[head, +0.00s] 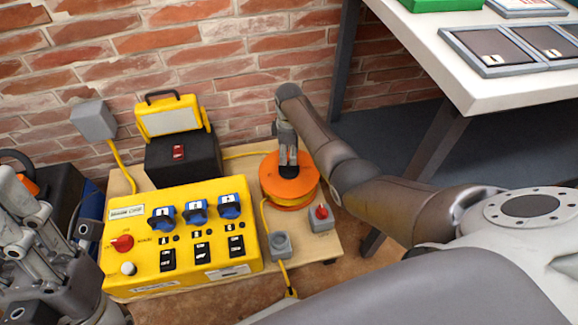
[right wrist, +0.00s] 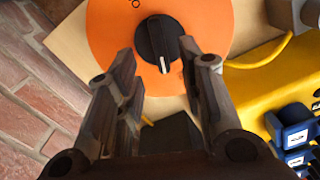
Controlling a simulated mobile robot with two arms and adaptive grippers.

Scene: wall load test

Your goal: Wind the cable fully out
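The orange cable reel (head: 272,178) sits on the wooden board, with yellow cable showing under its top disc. In the right wrist view the reel's orange face (right wrist: 105,32) carries a black knob (right wrist: 155,42) with a white pointer mark. My right gripper (head: 289,164) is over the reel's middle in the head view. In the right wrist view the right gripper (right wrist: 158,52) has its fingers apart, one on each side of the knob's near end; contact is not visible. My left gripper (head: 48,255) is at the lower left; its fingertips cannot be made out clearly.
A yellow control box (head: 190,275) with blue switches and a red knob stands left of the reel. A grey box with a red button (head: 321,218) and a grey socket (head: 280,245) are close by. A black case (head: 180,158) stands behind; a white table (head: 490,85) is at right.

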